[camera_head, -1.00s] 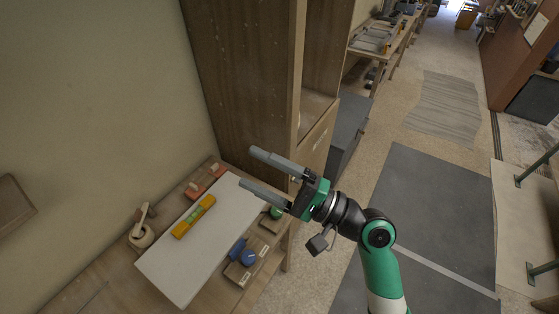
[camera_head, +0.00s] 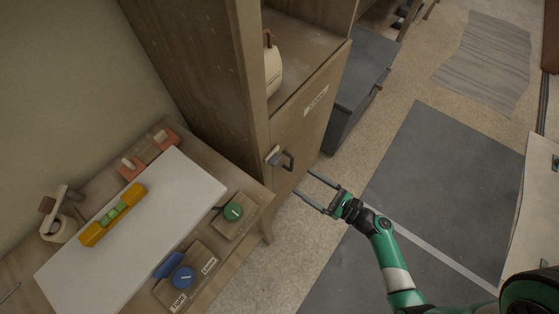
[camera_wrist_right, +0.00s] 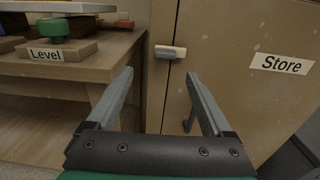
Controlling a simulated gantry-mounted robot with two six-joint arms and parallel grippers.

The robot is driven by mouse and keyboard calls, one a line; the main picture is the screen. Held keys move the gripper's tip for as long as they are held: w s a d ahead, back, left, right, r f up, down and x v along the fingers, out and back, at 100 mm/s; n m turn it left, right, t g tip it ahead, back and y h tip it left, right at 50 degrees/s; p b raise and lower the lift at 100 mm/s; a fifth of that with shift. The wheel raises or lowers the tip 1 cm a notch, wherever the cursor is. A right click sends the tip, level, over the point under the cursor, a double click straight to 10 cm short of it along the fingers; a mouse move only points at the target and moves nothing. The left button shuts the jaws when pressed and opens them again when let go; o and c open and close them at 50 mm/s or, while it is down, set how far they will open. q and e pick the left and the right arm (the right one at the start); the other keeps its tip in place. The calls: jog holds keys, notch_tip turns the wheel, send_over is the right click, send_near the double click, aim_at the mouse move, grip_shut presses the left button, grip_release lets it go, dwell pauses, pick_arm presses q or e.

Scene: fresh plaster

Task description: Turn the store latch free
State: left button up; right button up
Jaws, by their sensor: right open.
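The cabinet door (camera_head: 305,128) labelled Store is shut. The store latch (camera_head: 272,155) is a small pale bar with a grey end; in the right wrist view it (camera_wrist_right: 178,52) lies about level across the seam at the door's left edge. A dark door handle (camera_head: 287,161) sits beside it; it shows partly behind a finger in the right wrist view (camera_wrist_right: 189,120). My right gripper (camera_head: 304,182) is open and empty in front of the door, its fingers pointing at it below the latch, apart from it. My left gripper is not in view.
A dark grey box (camera_head: 355,90) stands right of the cabinet. The floor in front is clear.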

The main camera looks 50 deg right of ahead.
aim_at(276, 157)
jog(key=w+b, duration=0.1)
jog(key=w, duration=1)
jog(key=shift+w+a+f, duration=0.2)
jog(key=shift+a+f, duration=0.05)
grip_shut()
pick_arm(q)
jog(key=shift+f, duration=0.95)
